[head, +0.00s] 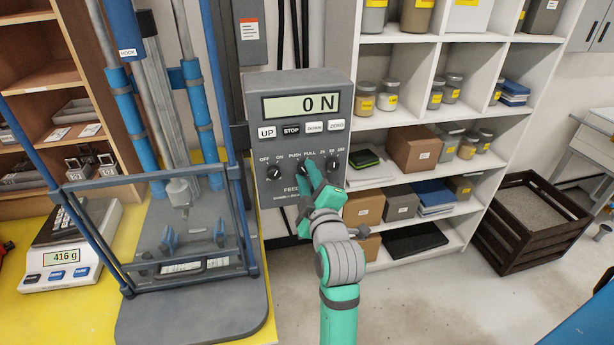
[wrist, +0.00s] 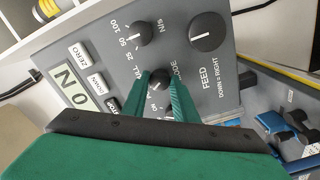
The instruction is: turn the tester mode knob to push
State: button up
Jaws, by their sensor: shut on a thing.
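The tester's grey control box (head: 340,80) reads 0 N and carries a row of small dark knobs under its buttons. The mode knob (wrist: 159,79) is the middle one, below the PUSH and PULL labels. My green gripper (head: 308,170) reaches up to it from below right. In the wrist view, the two fingers (wrist: 160,92) stand on either side of the mode knob, shut on it. The fingers cover much of the knob, and I cannot tell where its pointer is set.
The OFF/ON knob (head: 274,173) is just left, and the speed knob (head: 333,163) just right. A large FEED knob (wrist: 208,31) is close by. The tester's blue-framed guard (head: 160,178) and a scale (head: 65,255) stand left. Shelves are behind; a dark crate (head: 530,225) is right.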

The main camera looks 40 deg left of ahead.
jog(key=o, duration=1.1)
jog(key=shift+c, duration=0.2)
jog(key=v, duration=1)
jog(key=shift+s+d, duration=0.25)
jog(key=shift+d, duration=0.05)
